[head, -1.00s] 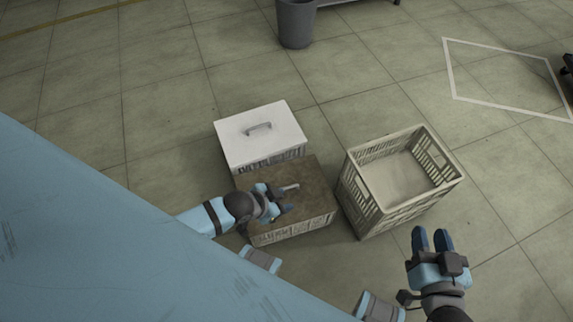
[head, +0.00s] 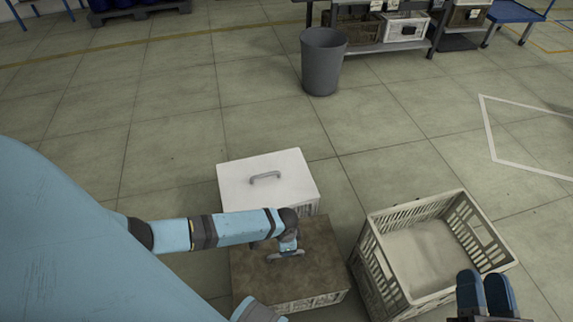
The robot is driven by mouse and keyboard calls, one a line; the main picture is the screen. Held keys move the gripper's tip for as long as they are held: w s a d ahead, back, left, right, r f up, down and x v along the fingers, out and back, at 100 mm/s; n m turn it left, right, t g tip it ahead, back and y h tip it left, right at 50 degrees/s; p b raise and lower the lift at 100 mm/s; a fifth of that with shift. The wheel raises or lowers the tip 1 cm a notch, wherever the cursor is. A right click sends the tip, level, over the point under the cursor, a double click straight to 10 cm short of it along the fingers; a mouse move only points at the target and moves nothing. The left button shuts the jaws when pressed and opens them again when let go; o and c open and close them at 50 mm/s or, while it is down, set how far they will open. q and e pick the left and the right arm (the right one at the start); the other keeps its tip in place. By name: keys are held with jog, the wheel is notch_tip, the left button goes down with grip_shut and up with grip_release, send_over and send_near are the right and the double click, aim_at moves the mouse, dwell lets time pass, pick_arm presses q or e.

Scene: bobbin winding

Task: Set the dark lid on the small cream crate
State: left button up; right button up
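The dark lid (head: 252,272) is a flat brown panel with a grey handle on top. It lies level over a crate whose cream slatted side (head: 308,302) shows below its front edge. My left gripper (head: 286,250) points down at the handle in the middle of the lid. The hand covers part of the handle, and I cannot tell whether the fingers are closed on it. My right gripper (head: 485,292) is empty, its two blue fingers a little apart, in front of the open crate at the bottom right.
A white-lidded crate (head: 238,182) stands directly behind the dark lid. A larger open cream crate (head: 362,265), empty, stands to the right. A grey bin (head: 323,65) and a shelf with crates (head: 380,46) stand farther back. The floor between is clear.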

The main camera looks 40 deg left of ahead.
pick_arm(q)
notch_tip(320, 180, down, 4)
jog(key=b, duration=0.2)
jog(key=shift+f+b, duration=0.1)
jog(key=shift+b, duration=0.25)
jog(key=shift+w+f+b, duration=0.1)
jog(key=shift+f+b, duration=0.25)
jog(key=shift+f, duration=0.45)
pick_arm(e)
notch_tip(320, 180, down, 6)
jog(key=g, duration=0.2)
jog(key=shift+a+n+g, duration=0.25)
jog(key=shift+n+g, duration=0.05)
jog(key=shift+g, duration=0.1)
jog(key=shift+w+f, duration=0.1)
